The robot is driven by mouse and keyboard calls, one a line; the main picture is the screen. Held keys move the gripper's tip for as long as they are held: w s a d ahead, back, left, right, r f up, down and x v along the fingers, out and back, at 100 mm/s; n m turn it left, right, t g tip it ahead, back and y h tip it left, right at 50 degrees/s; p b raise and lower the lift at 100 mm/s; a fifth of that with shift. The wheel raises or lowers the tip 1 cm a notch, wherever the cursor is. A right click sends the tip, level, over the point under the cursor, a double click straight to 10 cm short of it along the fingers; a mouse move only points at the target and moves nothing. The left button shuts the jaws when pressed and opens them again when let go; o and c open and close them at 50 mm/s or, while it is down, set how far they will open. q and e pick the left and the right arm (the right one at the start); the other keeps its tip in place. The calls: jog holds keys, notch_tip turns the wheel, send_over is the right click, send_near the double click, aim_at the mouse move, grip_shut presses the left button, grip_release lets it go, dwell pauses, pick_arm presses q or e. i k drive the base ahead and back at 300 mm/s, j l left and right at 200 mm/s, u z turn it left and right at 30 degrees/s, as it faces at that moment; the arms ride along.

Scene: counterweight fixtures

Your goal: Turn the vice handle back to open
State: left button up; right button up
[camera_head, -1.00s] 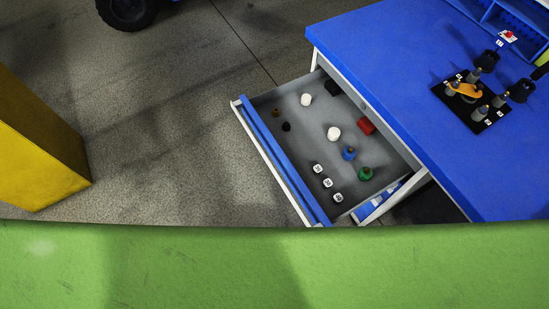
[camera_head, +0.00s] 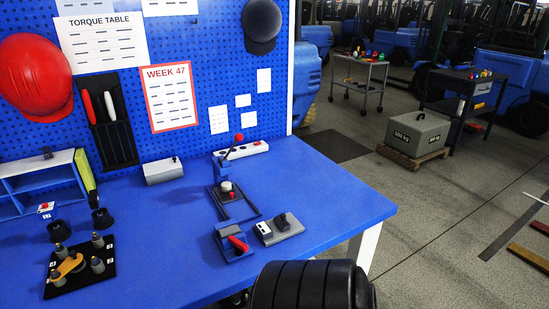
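A small blue fixture with a red handle (camera_head: 238,243) stands near the front of the blue bench; it looks like the vice. The handle lies slanted across its top. At this size I cannot tell whether the jaws are open or closed. Behind it stands a small press (camera_head: 226,188) with a lever ending in a red knob. Neither of my grippers is in view, and nothing is seen touching the red handle.
A black board with grey posts and an orange piece (camera_head: 70,265) lies at the left. The blue bench top (camera_head: 335,200) is bare toward its right corner. Carts stand beyond.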

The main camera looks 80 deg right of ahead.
aim_at(239, 247)
jog(key=z, duration=2.25)
jog(key=l, duration=0.1)
